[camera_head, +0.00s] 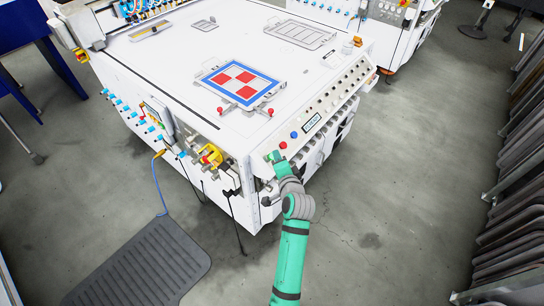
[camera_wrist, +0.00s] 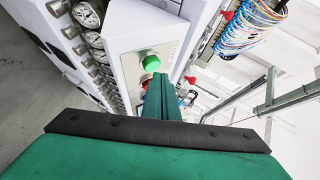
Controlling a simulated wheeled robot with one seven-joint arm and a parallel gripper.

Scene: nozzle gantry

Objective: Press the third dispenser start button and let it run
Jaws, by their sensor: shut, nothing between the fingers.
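The white machine's sloped control panel (camera_head: 325,105) runs along its right edge in the head view. My gripper (camera_head: 276,157) is at the panel's near end, close to a green button (camera_head: 267,157) and a red button (camera_head: 283,145). In the wrist view, my gripper's fingers (camera_wrist: 160,78) are together and empty. A large round green button (camera_wrist: 151,62) shows just beyond their tips. A red button (camera_wrist: 147,84) is partly hidden beside the fingers. I cannot tell whether the fingertips touch either button. No label marking the third dispenser is readable.
A blue button (camera_head: 293,134) and a small display (camera_head: 312,122) sit farther along the panel. Several gauges (camera_wrist: 87,15) line the panel's side. Floor (camera_head: 400,200) to the right is clear up to the stacked racks (camera_head: 525,160).

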